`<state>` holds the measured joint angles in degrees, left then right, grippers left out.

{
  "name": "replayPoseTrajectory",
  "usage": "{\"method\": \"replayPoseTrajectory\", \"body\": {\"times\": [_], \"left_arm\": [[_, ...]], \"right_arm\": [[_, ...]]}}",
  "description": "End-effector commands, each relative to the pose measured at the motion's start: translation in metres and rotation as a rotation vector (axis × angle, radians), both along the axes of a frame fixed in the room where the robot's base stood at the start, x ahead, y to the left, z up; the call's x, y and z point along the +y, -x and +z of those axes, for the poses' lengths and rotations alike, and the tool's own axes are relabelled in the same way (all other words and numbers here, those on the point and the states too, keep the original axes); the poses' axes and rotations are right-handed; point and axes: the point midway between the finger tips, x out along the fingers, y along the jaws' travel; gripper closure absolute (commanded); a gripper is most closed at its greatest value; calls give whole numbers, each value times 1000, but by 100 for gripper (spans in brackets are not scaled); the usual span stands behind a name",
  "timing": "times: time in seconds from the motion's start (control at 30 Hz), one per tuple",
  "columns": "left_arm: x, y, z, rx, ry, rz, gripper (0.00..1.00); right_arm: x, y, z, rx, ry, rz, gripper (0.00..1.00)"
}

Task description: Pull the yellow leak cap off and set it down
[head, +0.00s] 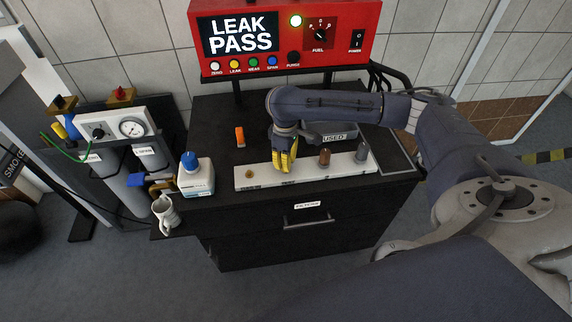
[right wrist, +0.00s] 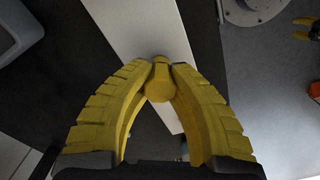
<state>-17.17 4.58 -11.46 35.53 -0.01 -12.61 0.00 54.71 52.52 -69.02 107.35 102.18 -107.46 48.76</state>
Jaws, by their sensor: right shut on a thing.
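The yellow leak cap (right wrist: 159,86) shows in the right wrist view as a small yellow piece between my fingertips. My right gripper (right wrist: 160,70) is shut on it. In the head view my right gripper (head: 284,172) points down at the middle of the white strip (head: 305,173), and its yellow fingers hide the cap. I cannot tell whether the cap still sits on the strip or is just above it.
The strip also carries a brass fitting (head: 249,174), a brown fitting (head: 325,157) and a grey fitting (head: 362,150). A white bottle with a blue cap (head: 196,175) and a mug (head: 165,211) stand left. The red analyser (head: 285,40) reads "LEAK PASS". An orange piece (head: 240,136) stands behind the strip.

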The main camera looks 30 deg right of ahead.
Motion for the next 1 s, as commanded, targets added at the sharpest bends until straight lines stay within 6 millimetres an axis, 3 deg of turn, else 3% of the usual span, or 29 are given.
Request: {"method": "replayPoseTrajectory", "body": {"times": [1.0], "left_arm": [[0,0,0,0,0,0,56]], "right_arm": [[0,0,10,1,1,0,100]]}}
